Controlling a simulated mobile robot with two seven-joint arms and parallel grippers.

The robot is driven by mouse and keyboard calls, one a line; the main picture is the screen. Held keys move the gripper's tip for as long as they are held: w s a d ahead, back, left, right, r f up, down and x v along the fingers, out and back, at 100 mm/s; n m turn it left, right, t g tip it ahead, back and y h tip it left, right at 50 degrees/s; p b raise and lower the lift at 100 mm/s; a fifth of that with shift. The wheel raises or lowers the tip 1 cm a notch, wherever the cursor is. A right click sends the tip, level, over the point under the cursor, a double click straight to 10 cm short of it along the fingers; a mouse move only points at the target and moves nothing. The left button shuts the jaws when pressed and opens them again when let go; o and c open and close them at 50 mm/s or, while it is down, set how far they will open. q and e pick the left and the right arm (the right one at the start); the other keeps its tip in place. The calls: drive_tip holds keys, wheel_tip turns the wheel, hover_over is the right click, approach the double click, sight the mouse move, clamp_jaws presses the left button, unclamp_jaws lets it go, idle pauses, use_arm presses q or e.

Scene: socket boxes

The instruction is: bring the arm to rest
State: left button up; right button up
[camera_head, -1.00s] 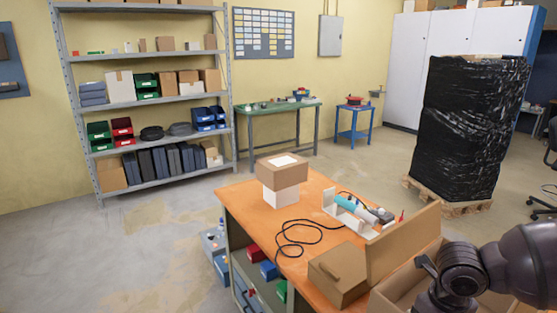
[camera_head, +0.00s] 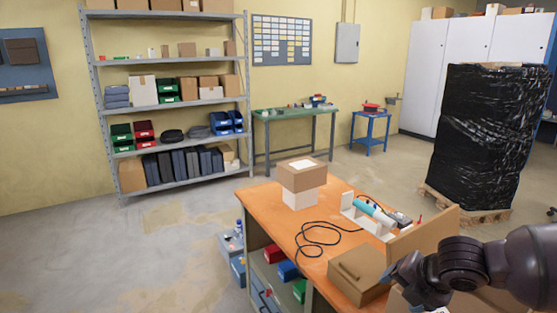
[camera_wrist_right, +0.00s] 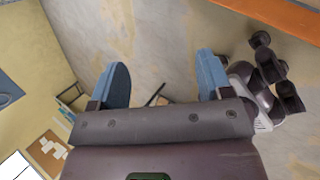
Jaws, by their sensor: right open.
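My right arm (camera_head: 495,265) comes in from the right in the head view, over the near right corner of the orange-topped workbench (camera_head: 265,205). Its hand end is near the open cardboard box (camera_head: 425,235) and partly hides it. In the right wrist view my right gripper (camera_wrist_right: 162,82) shows two blue fingers spread wide apart. Nothing is between them, and bare floor shows behind. My left arm and left gripper are not in view.
On the workbench are a brown box on a white one (camera_head: 302,185), a white holder with a blue cylinder (camera_head: 370,212), a black cable (camera_head: 318,238) and a closed brown box (camera_head: 358,272). A wrapped pallet (camera_head: 485,135) stands behind right. Floor at left is clear.

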drive_tip(key=w+a+m+t+y+b, duration=0.1)
drive_tip(key=w+a+m+t+y, duration=0.15)
drive_tip(key=a+m, duration=0.3)
drive_tip(key=w+a+m+t+y, duration=0.1)
drive_tip(key=a+m+t+y, duration=0.35)
drive_tip(key=a, duration=0.25)
drive_tip(key=s+d+f+m+h, duration=0.4)
drive_tip(key=s+d+f+m, duration=0.2)
drive_tip(key=f, duration=0.4)
drive_tip(key=s+d+f+m+h+b, duration=0.1)
drive_tip(key=s+d+f+m+h, duration=0.3)
drive_tip(key=s+f+m, duration=0.4)
wheel_tip(320, 180, down, 3)
drive_tip(key=shift+s+d+r+m+t+h, duration=0.1)
drive_tip(key=shift+s+d+m+t+h, duration=0.25)
drive_tip(key=shift+d, duration=0.5)
drive_tip(key=shift+m+g+h, duration=0.55)
drive_tip(key=shift+m+g, duration=0.2)
drive_tip(key=shift+g, duration=0.1)
drive_tip(key=s+f, duration=0.1)
drive_tip(key=s, duration=0.1)
drive_tip(key=s+f, duration=0.2)
drive_tip(key=s, duration=0.1)
drive_tip(key=s+d+f, duration=0.1)
drive_tip(key=s+f, duration=0.1)
drive_tip(key=s, duration=0.1)
drive_tip(key=shift+s+f+b, duration=0.15)
drive_tip(key=shift+f+b, duration=0.05)
drive_tip(key=shift+b, duration=0.2)
